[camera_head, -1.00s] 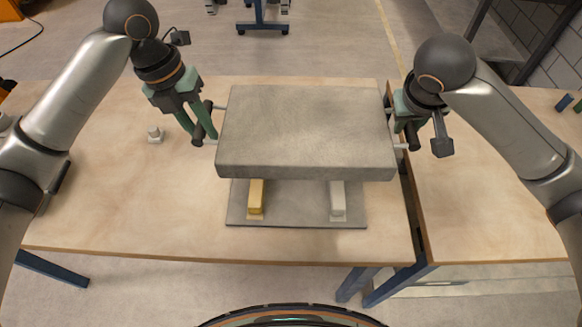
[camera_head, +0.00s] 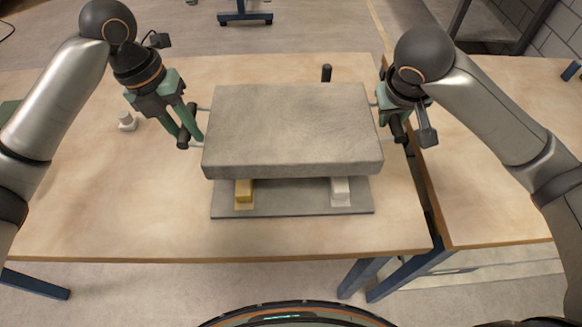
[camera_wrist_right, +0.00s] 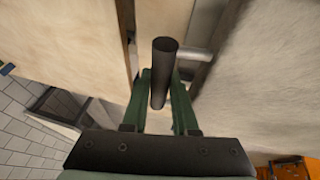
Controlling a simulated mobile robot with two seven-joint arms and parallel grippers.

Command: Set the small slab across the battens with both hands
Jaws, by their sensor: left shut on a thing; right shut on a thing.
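The grey slab (camera_head: 290,130) is held roughly level over two battens, a yellow one (camera_head: 244,190) at left and a white one (camera_head: 340,188) at right. The battens stand on a thin grey board (camera_head: 290,200); only their front ends show. I cannot tell whether the slab touches them. My left gripper (camera_head: 186,138) is shut on a dark handle at the slab's left side. My right gripper (camera_head: 395,122) is shut on the right handle. In the right wrist view a dark handle bar (camera_wrist_right: 163,75) stands between the green fingers (camera_wrist_right: 160,105), beside a silver rod (camera_wrist_right: 195,62).
A small white fitting (camera_head: 126,121) stands at left. A dark post (camera_head: 326,73) rises behind the slab. A second table (camera_head: 490,190) lies beyond a narrow gap at right.

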